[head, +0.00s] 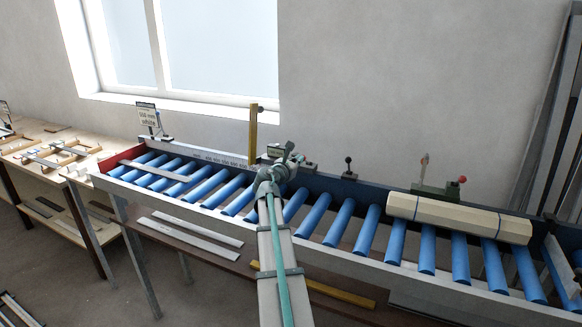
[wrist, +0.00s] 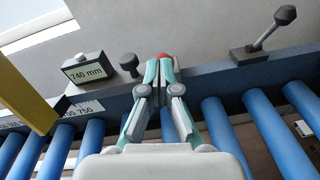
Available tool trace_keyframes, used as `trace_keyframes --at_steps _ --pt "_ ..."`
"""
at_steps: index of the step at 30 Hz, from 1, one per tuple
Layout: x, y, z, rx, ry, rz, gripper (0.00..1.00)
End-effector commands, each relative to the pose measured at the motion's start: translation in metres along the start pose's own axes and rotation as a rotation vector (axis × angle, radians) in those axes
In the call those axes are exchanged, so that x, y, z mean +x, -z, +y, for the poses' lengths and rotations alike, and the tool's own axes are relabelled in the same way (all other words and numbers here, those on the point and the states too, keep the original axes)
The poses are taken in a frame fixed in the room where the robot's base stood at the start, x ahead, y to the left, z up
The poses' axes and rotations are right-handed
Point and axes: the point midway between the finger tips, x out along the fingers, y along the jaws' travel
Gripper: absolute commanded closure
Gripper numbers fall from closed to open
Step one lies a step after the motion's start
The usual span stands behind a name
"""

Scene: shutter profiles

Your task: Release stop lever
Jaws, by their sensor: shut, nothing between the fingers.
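My gripper (wrist: 160,72) is shut and empty in the wrist view, its fingertips together over the conveyor's dark blue back rail. A red knob (wrist: 164,56) shows just behind the fingertips; what it sits on is hidden, and I cannot tell whether the fingers touch it. To the right stands a lever with a dark knob (wrist: 285,15) on a small base; it also shows in the head view (head: 348,161). To the left are a short black knob (wrist: 128,61) and a display reading 740 mm (wrist: 86,70). In the head view my gripper (head: 289,160) is over the back rail.
A yellow upright bar (head: 253,135) stands left of the display. Blue rollers (head: 333,222) run along the conveyor. A strapped cream profile bundle (head: 455,218) lies on the right rollers, with a green clamp-like block (head: 440,191) behind it. A wall closes the back.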

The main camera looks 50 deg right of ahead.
Motion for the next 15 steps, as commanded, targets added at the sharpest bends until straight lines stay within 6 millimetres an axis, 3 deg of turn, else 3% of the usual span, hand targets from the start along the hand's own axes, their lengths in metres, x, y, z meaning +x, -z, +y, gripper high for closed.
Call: trace_keyframes --at_steps 6,15 --pt "0.015 -0.024 0.003 0.001 0.007 -0.002 1.0" --pt "0.027 -0.036 0.006 0.0 0.005 -0.001 1.0"
